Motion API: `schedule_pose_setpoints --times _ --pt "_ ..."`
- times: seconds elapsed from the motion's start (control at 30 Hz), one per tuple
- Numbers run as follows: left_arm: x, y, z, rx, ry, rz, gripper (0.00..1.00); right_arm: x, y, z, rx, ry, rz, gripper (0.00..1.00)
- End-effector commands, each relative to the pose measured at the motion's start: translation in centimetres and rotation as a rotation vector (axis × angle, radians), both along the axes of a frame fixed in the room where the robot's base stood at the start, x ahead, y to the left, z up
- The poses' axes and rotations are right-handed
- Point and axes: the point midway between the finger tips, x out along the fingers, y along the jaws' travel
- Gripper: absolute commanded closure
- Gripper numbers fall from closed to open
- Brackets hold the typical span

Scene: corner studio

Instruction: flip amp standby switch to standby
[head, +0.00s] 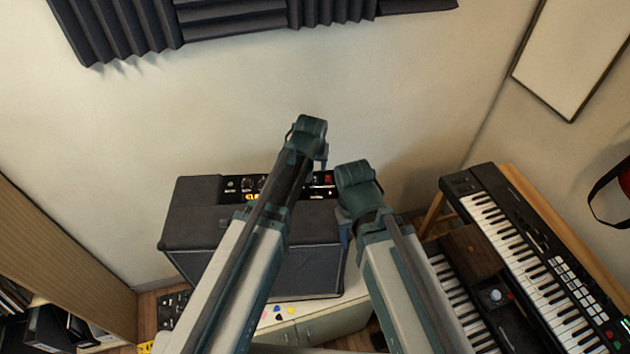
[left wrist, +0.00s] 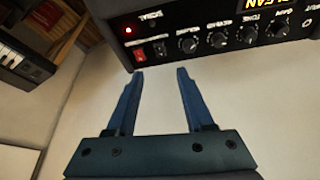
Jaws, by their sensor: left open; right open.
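The amp (head: 195,212) is a black cabinet against the wall, with a control panel (head: 236,184) along its top. In the left wrist view the panel (left wrist: 215,55) appears upside down, with a lit red lamp (left wrist: 128,30), a red rocker switch (left wrist: 140,54), a small dark switch (left wrist: 160,49) beside it and several knobs. The switch positions are too small to tell. My left gripper (left wrist: 160,72) is open and empty; its blue fingertips are just short of the panel edge, close to the switches. My right gripper (head: 345,236) is open beside the amp's right side, partly hidden by its arm.
The amp stands on a low pale cabinet (head: 315,325). Keyboards (head: 530,250) stand on the right, with a dark wooden box (head: 468,252) on the lower one. A slatted shelf unit (head: 60,255) is at the left. Foam panels (head: 230,20) hang above; the wall between is clear.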

Motion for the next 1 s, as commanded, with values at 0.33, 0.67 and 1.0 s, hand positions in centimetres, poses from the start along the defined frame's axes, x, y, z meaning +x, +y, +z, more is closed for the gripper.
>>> schedule_pose_setpoints --times 0.33,0.67,1.0 --pt "2.2 0.0 -5.8 0.000 0.000 -0.001 0.47 0.0 0.0 -5.8 0.000 -0.002 0.001 0.46" --pt "3.8 0.0 -9.3 0.000 0.000 -0.001 0.47 0.0 0.0 -9.3 -0.002 -0.001 0.010 0.46" --pt "3.9 0.0 -9.4 0.000 0.000 0.000 0.47 0.0 0.0 -9.4 -0.002 -0.001 0.012 0.46"
